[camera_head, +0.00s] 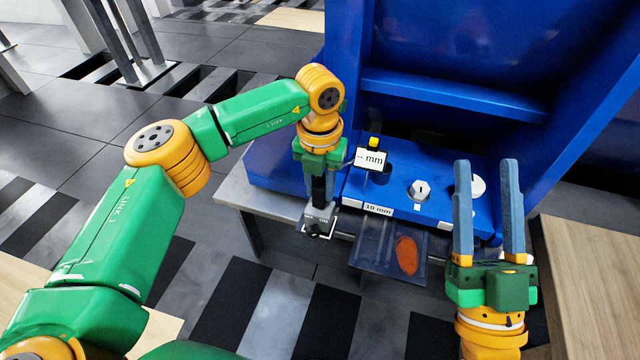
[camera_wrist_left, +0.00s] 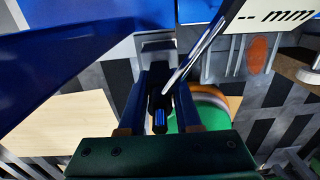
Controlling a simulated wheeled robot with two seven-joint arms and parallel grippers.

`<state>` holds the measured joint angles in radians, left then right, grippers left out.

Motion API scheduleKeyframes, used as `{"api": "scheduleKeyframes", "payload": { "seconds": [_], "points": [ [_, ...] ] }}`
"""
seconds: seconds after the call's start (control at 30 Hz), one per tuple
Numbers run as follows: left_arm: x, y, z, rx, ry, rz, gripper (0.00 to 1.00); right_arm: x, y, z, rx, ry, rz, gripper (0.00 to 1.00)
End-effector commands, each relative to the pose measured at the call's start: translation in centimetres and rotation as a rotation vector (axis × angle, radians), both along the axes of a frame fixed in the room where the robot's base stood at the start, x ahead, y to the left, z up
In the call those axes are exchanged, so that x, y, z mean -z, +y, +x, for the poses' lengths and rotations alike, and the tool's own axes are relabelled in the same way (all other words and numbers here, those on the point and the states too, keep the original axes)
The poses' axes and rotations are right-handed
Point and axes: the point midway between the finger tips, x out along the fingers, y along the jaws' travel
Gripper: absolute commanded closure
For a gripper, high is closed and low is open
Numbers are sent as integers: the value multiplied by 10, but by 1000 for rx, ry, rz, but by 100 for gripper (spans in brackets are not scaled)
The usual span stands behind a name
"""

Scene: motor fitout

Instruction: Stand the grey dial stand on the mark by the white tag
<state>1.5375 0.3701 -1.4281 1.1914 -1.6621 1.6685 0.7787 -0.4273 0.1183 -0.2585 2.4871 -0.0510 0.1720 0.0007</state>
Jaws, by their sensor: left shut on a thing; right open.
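My left gripper (camera_head: 318,200) is shut on the grey dial stand (camera_head: 320,215), whose grey block shows below the fingers, beyond the left front corner of the blue bench top. In the left wrist view, a dark post (camera_wrist_left: 160,112) sits between the left fingers (camera_wrist_left: 162,95); most of the stand is hidden. A white tag reading "10 mm" (camera_head: 378,209) is on the front edge of the blue top. I cannot make out the mark by it. My right gripper (camera_head: 487,205) is open and empty, fingers pointing up at the right.

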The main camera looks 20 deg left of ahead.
Motion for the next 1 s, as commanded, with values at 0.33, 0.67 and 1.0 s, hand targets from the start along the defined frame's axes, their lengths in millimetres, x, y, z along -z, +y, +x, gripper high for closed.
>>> {"api": "scheduleKeyframes", "payload": {
  "seconds": [0.33, 0.67, 1.0],
  "points": [
    [1, 0, 0, 0, -2, -1, 100, 1, 0, 0, 0, 0, 0, 50],
    [5, 0, 0, 0, -2, -1, 100, 3, 0, 0, 0, 0, 0, 50],
    [6, 0, 0, 0, -1, -1, 33, 4, 0, 0, 0, 0, 0, 50]
  ]
}}
